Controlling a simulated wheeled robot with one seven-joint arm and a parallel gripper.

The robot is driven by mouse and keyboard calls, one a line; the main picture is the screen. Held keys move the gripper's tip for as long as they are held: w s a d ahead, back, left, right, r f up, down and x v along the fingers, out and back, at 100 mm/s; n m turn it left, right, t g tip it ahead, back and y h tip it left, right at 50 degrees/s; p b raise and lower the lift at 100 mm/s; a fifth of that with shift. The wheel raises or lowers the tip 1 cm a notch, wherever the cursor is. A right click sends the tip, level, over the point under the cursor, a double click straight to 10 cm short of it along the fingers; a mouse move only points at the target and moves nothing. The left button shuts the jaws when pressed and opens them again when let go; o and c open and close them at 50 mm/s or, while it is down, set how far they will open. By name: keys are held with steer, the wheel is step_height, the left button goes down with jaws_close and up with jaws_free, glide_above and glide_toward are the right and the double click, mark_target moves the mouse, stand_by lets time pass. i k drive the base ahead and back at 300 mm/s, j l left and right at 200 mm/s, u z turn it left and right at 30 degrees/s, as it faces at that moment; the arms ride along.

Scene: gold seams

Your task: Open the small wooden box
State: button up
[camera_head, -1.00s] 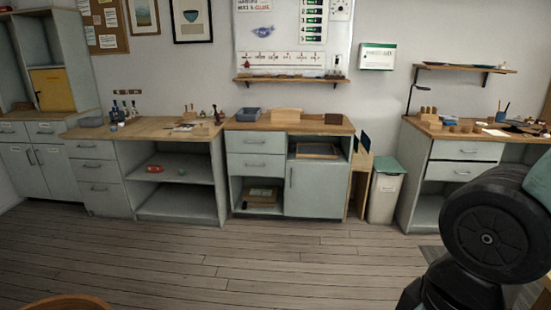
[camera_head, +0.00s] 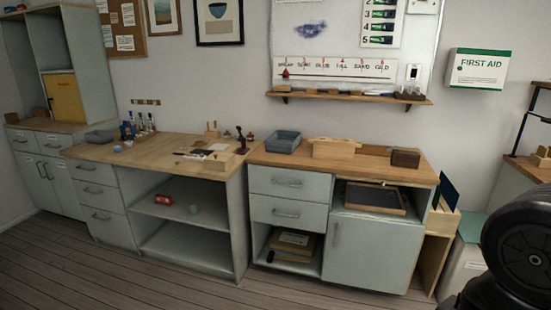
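A small dark brown wooden box (camera_head: 405,158) sits on the right part of the middle counter's wooden top and looks shut. To its left is a larger pale wooden box or block (camera_head: 334,148), whose top I cannot make out clearly. I cannot tell for certain which of the two is the small wooden box. Only a black joint of my arm shows at the lower right; my gripper is out of view.
A grey-blue bin (camera_head: 283,142) stands left of the pale box. The middle cabinet (camera_head: 372,250) has drawers, a lower door and an open shelf with a tray (camera_head: 376,197). A left workbench (camera_head: 150,149) holds bottles and tools. The wooden floor (camera_head: 90,265) in front is clear.

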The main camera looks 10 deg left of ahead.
mark_target(216, 156)
steer(key=i+j+u, duration=0.1)
steer(key=i+u, duration=0.3)
steer(key=i+l+u, duration=0.1)
steer(key=i+u, duration=0.25)
steer(key=i, duration=0.3)
steer(key=i+l+u, duration=0.15)
steer(key=i+u, duration=0.25)
steer(key=i+j+u, duration=0.2)
steer(key=i, duration=0.75)
steer(key=i+j+z, duration=0.9)
steer(key=i+j, duration=0.05)
steer(key=i, duration=0.1)
